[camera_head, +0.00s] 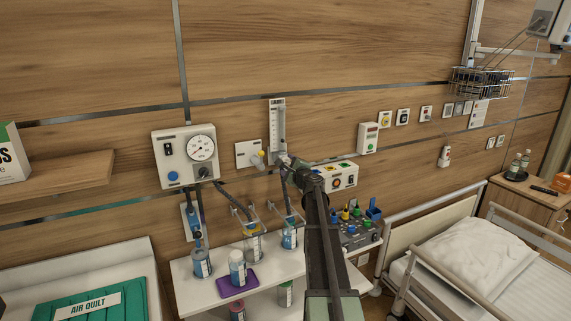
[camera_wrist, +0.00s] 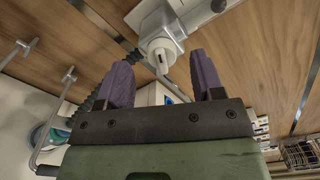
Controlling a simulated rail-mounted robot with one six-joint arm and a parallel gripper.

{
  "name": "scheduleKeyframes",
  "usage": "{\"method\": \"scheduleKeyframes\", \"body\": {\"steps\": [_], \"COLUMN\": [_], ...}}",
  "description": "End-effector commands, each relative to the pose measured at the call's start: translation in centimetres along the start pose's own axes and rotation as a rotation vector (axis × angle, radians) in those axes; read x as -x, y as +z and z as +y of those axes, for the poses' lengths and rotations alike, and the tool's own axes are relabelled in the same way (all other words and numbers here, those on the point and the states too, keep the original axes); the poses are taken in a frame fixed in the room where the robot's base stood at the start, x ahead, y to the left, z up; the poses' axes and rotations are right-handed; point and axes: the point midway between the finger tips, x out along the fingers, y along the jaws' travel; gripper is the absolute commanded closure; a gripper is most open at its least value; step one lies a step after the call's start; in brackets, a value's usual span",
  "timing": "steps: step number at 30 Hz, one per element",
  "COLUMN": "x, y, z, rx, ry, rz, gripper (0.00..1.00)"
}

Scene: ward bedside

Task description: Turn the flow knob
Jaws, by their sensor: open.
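The flowmeter (camera_head: 277,125), a clear upright tube on a pale backplate, is fixed to the wood wall. A light fitting at its foot (camera_head: 283,159) is partly hidden by my gripper (camera_head: 294,171). In the wrist view, a pale round part that looks like the flow knob (camera_wrist: 161,47) shows just beyond my gripper (camera_wrist: 162,68). A narrow nozzle hangs under it. My two purple fingers are apart, one to each side of the nozzle, with nothing held. I cannot tell whether either finger touches the fitting.
A gauge box (camera_head: 184,156) and a small outlet plate (camera_head: 246,154) are left of the flowmeter. A control panel (camera_head: 338,177) is close on the right. Hoses and jars (camera_head: 252,243) stand below, over a white shelf (camera_head: 190,295). A bed (camera_head: 450,260) stands at right.

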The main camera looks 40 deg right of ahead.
Motion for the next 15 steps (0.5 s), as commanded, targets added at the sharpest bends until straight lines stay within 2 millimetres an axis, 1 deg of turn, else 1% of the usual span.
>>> {"method": "scheduleKeyframes", "body": {"steps": [1, 3, 5, 7, 12, 13, 15], "x": [-1.4, -2.6, -3.2, -3.5, -3.4, -3.4, -3.4], "y": [-0.1, -0.1, -0.1, 0.0, 0.0, 0.0, 0.0], "z": [-0.1, -0.1, 0.0, 0.0, 0.0, 0.0, 0.0], "rx": [0.000, 0.001, 0.001, 0.001, 0.001, 0.001, 0.001], "ry": [0.000, 0.000, 0.000, 0.000, 0.000, 0.000, 0.000], "rz": [0.000, 0.000, 0.000, 0.000, 0.000, 0.000, 0.000], "gripper": [0.39, 0.39, 0.39, 0.39, 0.39, 0.40, 0.51]}}
